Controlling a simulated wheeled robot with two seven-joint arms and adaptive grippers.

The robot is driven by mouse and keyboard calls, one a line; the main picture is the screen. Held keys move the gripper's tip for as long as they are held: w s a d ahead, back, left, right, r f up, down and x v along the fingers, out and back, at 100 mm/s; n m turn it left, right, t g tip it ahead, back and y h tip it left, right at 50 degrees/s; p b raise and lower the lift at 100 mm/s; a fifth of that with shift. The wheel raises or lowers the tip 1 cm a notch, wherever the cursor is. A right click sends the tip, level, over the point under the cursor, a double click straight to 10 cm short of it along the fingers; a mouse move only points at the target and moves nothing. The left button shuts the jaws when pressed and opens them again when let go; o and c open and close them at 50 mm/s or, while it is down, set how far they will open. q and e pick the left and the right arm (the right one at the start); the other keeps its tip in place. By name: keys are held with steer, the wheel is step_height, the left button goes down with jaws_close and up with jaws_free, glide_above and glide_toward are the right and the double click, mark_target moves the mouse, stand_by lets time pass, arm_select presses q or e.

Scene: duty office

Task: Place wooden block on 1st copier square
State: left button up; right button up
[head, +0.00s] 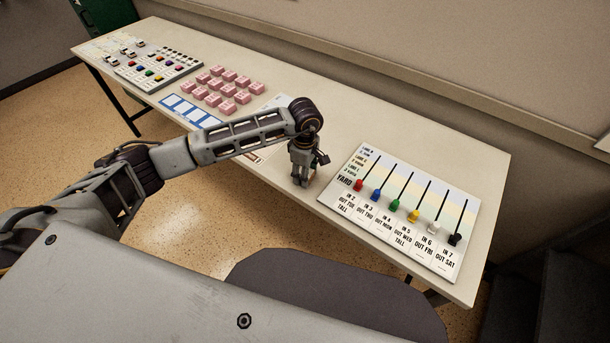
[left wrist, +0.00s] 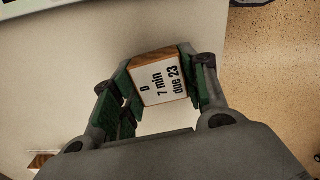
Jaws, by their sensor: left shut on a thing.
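My left gripper (head: 301,178) is over the front part of the table, between the pink blocks and the yard board. In the left wrist view the left gripper (left wrist: 158,85) is shut on a wooden block (left wrist: 160,80). In the head view the gripper hides the block. A blue strip with several white squares (head: 188,108) lies at the table's front edge, left of the gripper; my left forearm covers its right end. I cannot read which square is the copier's. My right gripper is out of view.
The long table (head: 380,130) carries several pink blocks (head: 222,85), a board with coloured pieces (head: 158,68) at the far left and the yard board (head: 410,212) with coloured sliders at the right. A partly hidden sheet lies beneath my left arm. The table's back strip is clear.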

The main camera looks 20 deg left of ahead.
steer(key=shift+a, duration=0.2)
arm_select(q)
steer(key=shift+r, duration=0.65)
step_height(320, 180, up, 9)
steer(key=shift+f+b, duration=0.2)
steer(key=shift+b, duration=0.1)
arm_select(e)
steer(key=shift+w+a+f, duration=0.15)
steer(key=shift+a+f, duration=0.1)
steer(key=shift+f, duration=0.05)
arm_select(q)
steer(key=shift+s, duration=0.1)
